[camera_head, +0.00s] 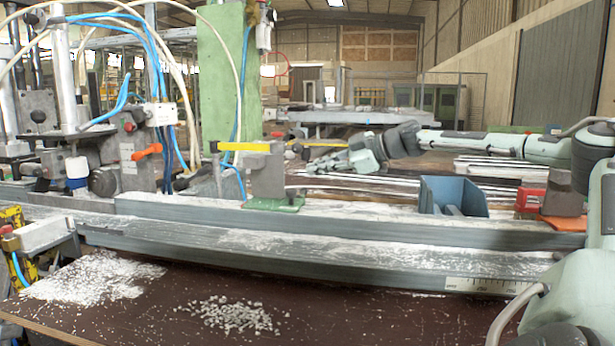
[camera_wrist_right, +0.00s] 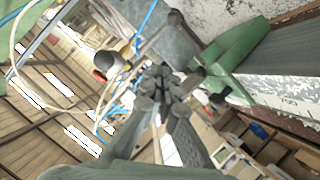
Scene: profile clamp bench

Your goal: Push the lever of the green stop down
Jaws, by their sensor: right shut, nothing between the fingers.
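The green stop stands on the grey profile rail in the middle of the head view. It has a green base plate (camera_head: 274,204) and a grey-green upright block (camera_head: 268,176). Its yellow lever (camera_head: 246,147) lies about level across the top of the block. My right gripper (camera_head: 314,167) is shut and empty, to the right of the lever and apart from it in the picture. In the right wrist view the shut fingers (camera_wrist_right: 165,85) show close up, with the green base plate (camera_wrist_right: 238,50) beyond them. My left gripper is not in view.
A blue bin (camera_head: 453,197) and a red-orange block (camera_head: 540,200) stand on the rail to the right. A clamp unit with an orange handle (camera_head: 147,152) and hoses stands at left. A green post (camera_head: 218,75) rises behind the stop. White chips (camera_head: 95,278) lie in front.

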